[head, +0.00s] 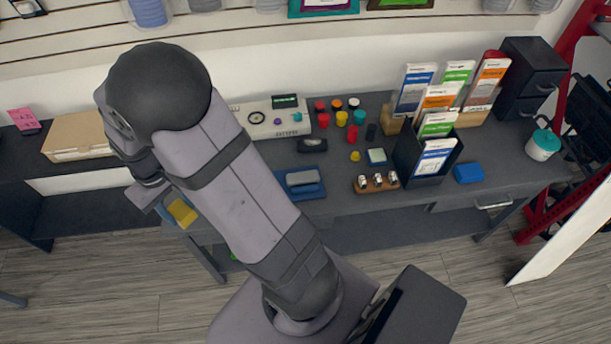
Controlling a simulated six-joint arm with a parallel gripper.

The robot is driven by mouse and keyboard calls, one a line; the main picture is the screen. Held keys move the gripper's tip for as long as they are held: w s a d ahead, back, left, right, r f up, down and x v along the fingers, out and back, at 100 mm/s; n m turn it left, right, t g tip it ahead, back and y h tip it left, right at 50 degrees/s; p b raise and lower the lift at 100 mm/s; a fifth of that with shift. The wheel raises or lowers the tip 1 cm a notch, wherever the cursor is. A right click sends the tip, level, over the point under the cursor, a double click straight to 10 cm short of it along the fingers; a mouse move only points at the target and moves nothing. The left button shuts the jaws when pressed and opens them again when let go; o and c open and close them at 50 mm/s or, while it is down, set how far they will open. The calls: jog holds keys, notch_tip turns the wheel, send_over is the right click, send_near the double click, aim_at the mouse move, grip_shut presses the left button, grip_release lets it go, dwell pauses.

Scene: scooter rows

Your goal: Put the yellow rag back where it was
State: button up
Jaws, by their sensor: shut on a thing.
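The yellow rag (182,212) shows as a small folded patch at the left front of the grey workbench (335,190). My gripper (168,210) is beside it, at the end of my arm, and is shut on it. My arm hides most of the gripper and part of the rag. I cannot tell whether the rag touches the bench or hangs just above it.
A blue tray with a grey block (302,181) lies right of my arm. A wooden holder with small metal parts (376,182), a black leaflet rack (426,160), a blue block (468,173) and a teal-lidded cup (542,145) stand further right. A cardboard box (78,137) is at the left.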

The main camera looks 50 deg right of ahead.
jog(key=s+d+f+m+b, duration=0.4)
jog(key=s+d, duration=0.1)
jog(key=d, duration=0.6)
jog(key=s+d+f+m+b, duration=0.4)
jog(key=s+d+f, duration=0.1)
jog(key=d, duration=0.7)
jog(key=s+d+f+m+b, duration=0.3)
jog(key=s+d+f, duration=0.2)
jog(key=d, duration=0.7)
jog(key=shift+s+d+f+m+b, duration=0.1)
jog(key=shift+s+f+m+b, duration=0.15)
jog(key=shift+m+b, duration=0.15)
jog(key=m+b, duration=0.1)
jog(key=b, duration=0.1)
send_near(339, 181)
jog(key=a, duration=0.2)
jog(key=shift+s+a, duration=0.25)
jog(key=shift+a, duration=0.05)
jog(key=d+r+n, duration=0.1)
jog(key=r+n, duration=0.1)
jog(key=d+r+n, duration=0.1)
jog(key=r, duration=0.1)
jog(key=shift+w+d+n+p, duration=0.25)
jog(key=shift+d+n+p, duration=0.1)
jog(key=shift+n, duration=0.05)
jog(key=shift+f+p, duration=0.8)
jog(key=shift+f, duration=4.25)
